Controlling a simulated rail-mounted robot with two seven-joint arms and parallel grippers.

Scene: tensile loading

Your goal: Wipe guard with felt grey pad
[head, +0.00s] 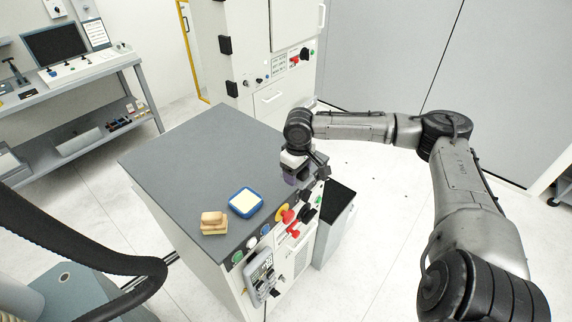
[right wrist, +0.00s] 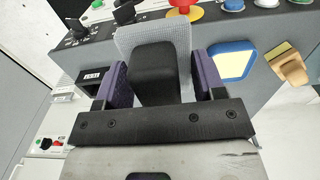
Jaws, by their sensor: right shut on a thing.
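My right gripper (head: 297,176) is over the right edge of the grey-topped cabinet (head: 190,140) in the head view. In the right wrist view its purple-lined fingers (right wrist: 158,82) are shut on the felt grey pad (right wrist: 184,50), which has a black block-shaped grip (right wrist: 155,72) on it. The grey sheet reaches out beyond the fingers, towards the control panel. In the head view the gripper and wrist mostly hide the pad. I cannot make out for certain which part is the guard, or whether the pad touches anything. My left gripper is in neither view.
A blue-edged pale pad (head: 245,202) and a tan block-like brush (head: 213,223) lie near the cabinet's front edge. Knobs and a red button (head: 288,216) stick out along the panel. A grey bin (head: 335,215) stands beside it. The rear cabinet top is clear.

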